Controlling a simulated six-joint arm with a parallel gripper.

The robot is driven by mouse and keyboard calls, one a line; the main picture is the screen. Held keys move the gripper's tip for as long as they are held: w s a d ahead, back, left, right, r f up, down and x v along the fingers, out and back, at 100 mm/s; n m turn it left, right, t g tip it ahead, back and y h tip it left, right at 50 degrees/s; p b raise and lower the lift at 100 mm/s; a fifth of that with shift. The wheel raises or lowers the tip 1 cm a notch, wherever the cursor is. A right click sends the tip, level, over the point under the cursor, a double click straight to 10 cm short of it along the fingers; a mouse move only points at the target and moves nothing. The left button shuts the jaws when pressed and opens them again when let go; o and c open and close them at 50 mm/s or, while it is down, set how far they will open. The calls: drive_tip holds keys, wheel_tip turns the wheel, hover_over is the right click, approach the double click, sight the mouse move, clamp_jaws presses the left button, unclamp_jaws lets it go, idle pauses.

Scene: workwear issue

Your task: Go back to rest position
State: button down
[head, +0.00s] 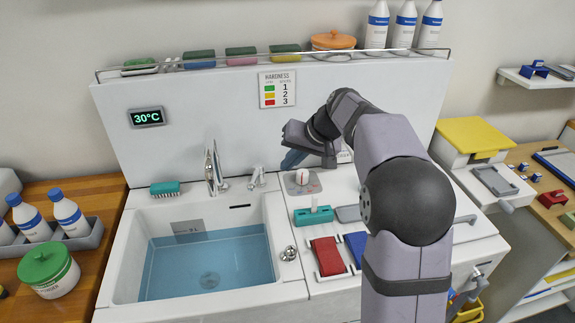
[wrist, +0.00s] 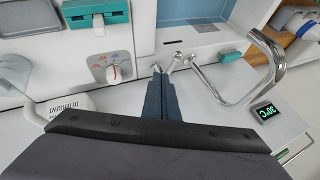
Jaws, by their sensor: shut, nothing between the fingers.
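My gripper (head: 292,160) is above the back of the white washing unit, right of the sink. Its blue fingers are together and hold nothing. In the wrist view the closed fingers (wrist: 161,98) point toward the small tap (wrist: 172,62) behind the sink, which also shows in the head view (head: 258,177). I cannot tell whether the fingers touch it. My arm reaches in from the lower right and hides part of the counter and back panel.
The tall faucet (head: 213,168) and a teal brush (head: 165,188) stand behind the water-filled sink (head: 130,262). The dial (head: 301,180), a teal block (head: 313,215) and a red pad (head: 328,256) lie right of it. Bottles and sponges line the top shelf (head: 270,64).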

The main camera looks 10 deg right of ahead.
drive_tip(key=s+a+f+g+b, duration=0.1)
drive_tip(key=s+a+f, duration=0.1)
drive_tip(key=s+f, duration=0.2)
drive_tip(key=s+a+f+g+h+b, duration=0.1)
drive_tip(key=s+f, duration=0.3)
drive_tip(key=s, duration=0.6)
drive_tip(key=s+a+f+g+b, duration=0.1)
drive_tip(key=s+a+f, duration=0.3)
drive_tip(key=s, duration=0.3)
drive_tip(key=shift+s+f+g+b, duration=0.1)
drive_tip(key=shift+g+b, duration=0.3)
drive_tip(key=s+d+f+n+g+h+p, duration=0.1)
drive_tip(key=s+d+f+n+h+p, duration=0.2)
drive_tip(key=s+d, duration=0.7)
wheel_tip(320, 180, up, 14)
drive_tip(key=s+a+m+p, duration=0.1)
drive_tip(key=s+p, duration=0.1)
drive_tip(key=p, duration=1.4)
drive_tip(key=shift+a+r+g+p, duration=0.2)
drive_tip(key=shift+a+g+p, duration=0.1)
drive_tip(key=shift+a+p, duration=0.1)
